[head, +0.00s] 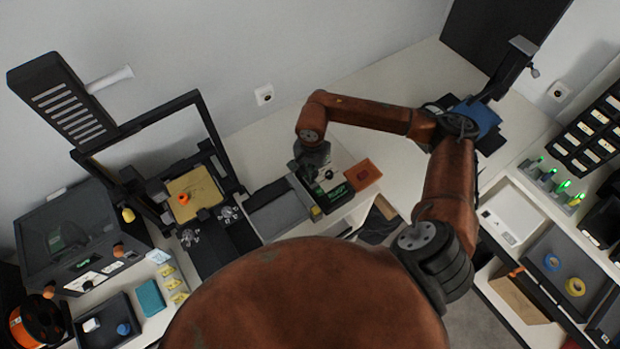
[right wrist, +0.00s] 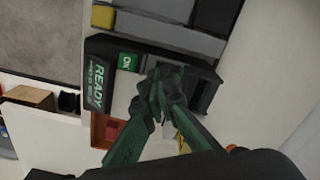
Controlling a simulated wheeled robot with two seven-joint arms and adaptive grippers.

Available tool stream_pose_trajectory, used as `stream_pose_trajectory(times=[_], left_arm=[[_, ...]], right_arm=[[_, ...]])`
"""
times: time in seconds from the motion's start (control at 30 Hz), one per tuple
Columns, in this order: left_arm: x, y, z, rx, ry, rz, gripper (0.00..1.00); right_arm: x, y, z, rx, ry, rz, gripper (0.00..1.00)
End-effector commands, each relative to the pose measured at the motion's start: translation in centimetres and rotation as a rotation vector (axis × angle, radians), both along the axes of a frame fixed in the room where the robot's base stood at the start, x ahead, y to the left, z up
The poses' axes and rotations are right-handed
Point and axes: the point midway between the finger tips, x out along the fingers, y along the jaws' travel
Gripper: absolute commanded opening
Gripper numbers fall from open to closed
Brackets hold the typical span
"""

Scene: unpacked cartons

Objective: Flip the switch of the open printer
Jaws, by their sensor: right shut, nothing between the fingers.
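The open-frame printer (head: 222,185) stands at left centre in the head view, with a yellow bed (head: 195,195). A black control box (head: 330,196) with a pale top sits to its right, beside a grey tray. In the right wrist view the box (right wrist: 97,52) shows a "READY" panel (right wrist: 96,85) and a lit green "ON" panel (right wrist: 128,62). My right gripper (head: 318,182) is shut and empty, over the box. Its fingertips (right wrist: 165,78) meet next to the "ON" panel; whether they touch the box I cannot tell. The switch itself is hidden or not distinguishable. My left gripper is not in view.
An enclosed printer (head: 75,235) stands at far left. An orange-brown tray (head: 363,174) lies right of the control box, close to the gripper. The grey tray (head: 277,210) borders the box on the left. The white table top (head: 385,85) behind is clear.

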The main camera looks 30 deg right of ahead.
Motion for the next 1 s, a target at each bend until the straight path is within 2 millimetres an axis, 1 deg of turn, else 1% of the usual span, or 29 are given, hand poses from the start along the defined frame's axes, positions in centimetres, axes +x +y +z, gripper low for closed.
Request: stream_pose_trajectory(times=[0.37, 1.0], left_arm=[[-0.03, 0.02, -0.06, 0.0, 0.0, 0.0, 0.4], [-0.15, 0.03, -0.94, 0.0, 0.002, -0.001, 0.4]], right_arm=[[-0.01, -0.01, -0.07, 0.0, 0.0, 0.0, 0.0], [-0.01, -0.01, -0.98, 0.0, 0.0, 0.0, 0.0]])
